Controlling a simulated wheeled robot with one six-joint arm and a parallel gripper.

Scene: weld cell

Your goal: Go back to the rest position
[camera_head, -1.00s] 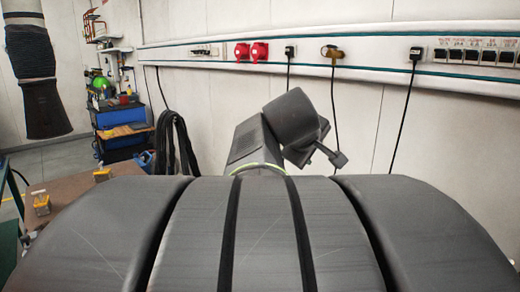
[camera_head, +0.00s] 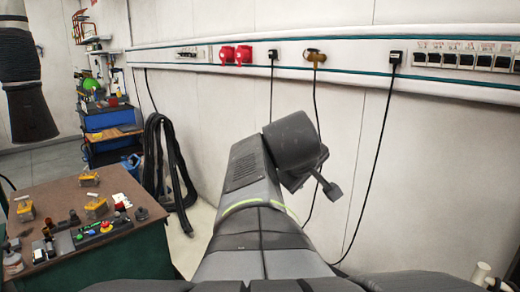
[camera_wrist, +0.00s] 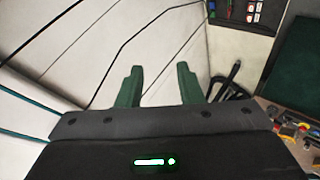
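My gripper shows in the wrist view (camera_wrist: 158,82) with two green fingers apart and nothing between them. Behind the fingers are the white wall and hanging cables. The gripper's fingers cannot be made out in the head view.
A brown-topped table (camera_head: 60,197) at left holds yellow clamps (camera_head: 96,205), a button box (camera_head: 103,231) and small parts. A blue cart (camera_head: 108,120), a black hose (camera_head: 172,165) and wall sockets (camera_head: 236,55) stand beyond. Floor right of the table looks clear.

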